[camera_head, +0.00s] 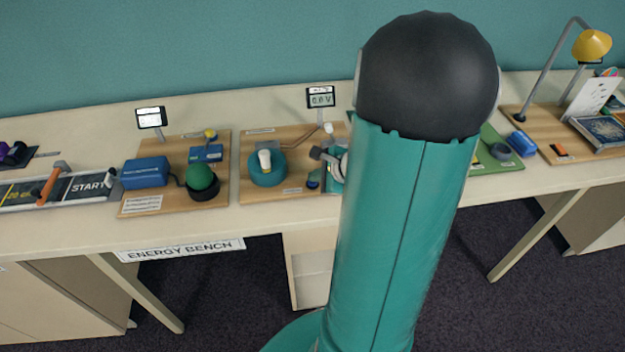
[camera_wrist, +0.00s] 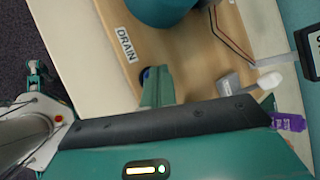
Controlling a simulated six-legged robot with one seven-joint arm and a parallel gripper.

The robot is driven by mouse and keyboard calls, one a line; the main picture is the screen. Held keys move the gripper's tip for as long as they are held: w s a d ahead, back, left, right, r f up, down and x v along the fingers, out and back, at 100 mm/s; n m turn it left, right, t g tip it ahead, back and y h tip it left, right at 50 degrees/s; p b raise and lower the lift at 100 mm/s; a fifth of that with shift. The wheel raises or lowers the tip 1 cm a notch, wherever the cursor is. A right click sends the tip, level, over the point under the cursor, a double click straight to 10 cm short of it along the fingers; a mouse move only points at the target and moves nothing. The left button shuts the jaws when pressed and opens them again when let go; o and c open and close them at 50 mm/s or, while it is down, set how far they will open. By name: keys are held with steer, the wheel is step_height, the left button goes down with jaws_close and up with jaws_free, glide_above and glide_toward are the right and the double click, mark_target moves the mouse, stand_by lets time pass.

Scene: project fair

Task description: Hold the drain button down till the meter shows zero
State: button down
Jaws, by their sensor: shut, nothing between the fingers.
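The meter (camera_head: 320,97) stands on a post behind the middle wooden board, and its small display appears to read 0.0 V. The drain button (camera_head: 313,180) is a small blue button at the board's front right. In the wrist view the blue button (camera_wrist: 146,74) is by the DRAIN label (camera_wrist: 126,45), mostly hidden behind my fingers. My gripper (camera_wrist: 157,74) is shut and empty, with its tips at the button. I cannot tell whether the button is pressed down. In the head view my arm covers much of the gripper.
A teal drum with a white top (camera_head: 266,168) stands on the same board, left of the button. A board with a blue box (camera_head: 145,172) and green ball (camera_head: 201,177) is further left. A yellow lamp (camera_head: 592,45) stands at far right.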

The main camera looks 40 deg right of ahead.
mark_target(316, 184)
stand_by(0.3)
steer(key=shift+r, duration=0.9)
step_height(316, 184, up, 5)
stand_by(0.4)
stand_by(0.3)
steer(key=w+a+r+n+g+y, duration=0.1)
steer(key=a+r+n, duration=0.4)
steer(key=a, duration=0.5)
steer(key=s+a+r+n+g+h, duration=0.1)
steer(key=s+a+r+n, duration=0.2)
steer(key=s+a+n, duration=0.2)
steer(key=s+a+r+n+g+h, duration=0.1)
steer(key=s+a+r+n, duration=0.3)
steer(key=a+n, duration=0.8)
steer(key=s+n, duration=0.1)
steer(key=n, duration=0.2)
steer(key=shift+s+r+n+g, duration=0.15)
steer(key=shift+s+n+g, duration=0.1)
steer(key=shift+n+g, duration=0.05)
